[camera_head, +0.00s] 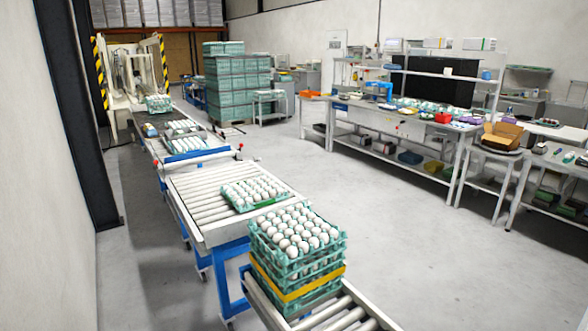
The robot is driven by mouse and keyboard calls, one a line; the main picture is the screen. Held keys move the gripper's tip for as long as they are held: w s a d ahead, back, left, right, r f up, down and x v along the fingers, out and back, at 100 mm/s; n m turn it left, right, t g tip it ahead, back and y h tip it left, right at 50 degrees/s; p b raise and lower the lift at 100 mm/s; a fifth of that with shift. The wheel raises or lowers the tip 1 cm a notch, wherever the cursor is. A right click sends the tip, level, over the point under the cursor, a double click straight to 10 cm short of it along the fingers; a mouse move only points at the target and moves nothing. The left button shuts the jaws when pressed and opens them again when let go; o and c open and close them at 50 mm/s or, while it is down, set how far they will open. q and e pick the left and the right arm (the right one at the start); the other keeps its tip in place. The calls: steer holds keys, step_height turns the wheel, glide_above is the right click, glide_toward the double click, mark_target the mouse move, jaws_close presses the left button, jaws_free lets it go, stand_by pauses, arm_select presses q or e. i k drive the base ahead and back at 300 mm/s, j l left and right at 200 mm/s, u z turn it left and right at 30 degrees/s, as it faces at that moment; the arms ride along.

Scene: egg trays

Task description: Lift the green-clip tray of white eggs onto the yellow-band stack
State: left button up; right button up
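A green tray of white eggs (231,206) lies flat on the roller conveyor in the middle of the view, with a green clip (268,202) on its near edge. In front of it and to its right stands a stack of green egg trays (297,270) with a yellow band (316,285) around it. The top tray of the stack is full of white eggs. The stack rests on the nearer roller section, apart from the green-clip tray. Neither of my grippers shows in the head view.
The roller conveyor (196,200) runs back to more egg trays (183,145) and a machine with striped posts. A tall stack of green trays (237,85) stands behind. A cluttered workbench (400,128) stands at right. Open floor lies between.

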mark_target(295, 225)
steer(key=i+j+z, duration=0.1)
steer(key=i+j, duration=0.15)
steer(key=i+j+z, duration=0.1)
steer(key=j, duration=0.3)
steer(key=i+j+z, duration=0.15)
steer(key=i+j, duration=0.15)
steer(key=i+j+z, duration=0.1)
steer(key=j, duration=0.3)
steer(key=i+j+z, duration=0.1)
steer(key=i+j, duration=0.15)
steer(key=j, duration=0.15)
steer(key=i+j+z, duration=0.1)
steer(key=j, duration=0.3)
steer(key=i+j+z, duration=0.1)
steer(key=i+j, duration=0.15)
steer(key=j, duration=0.15)
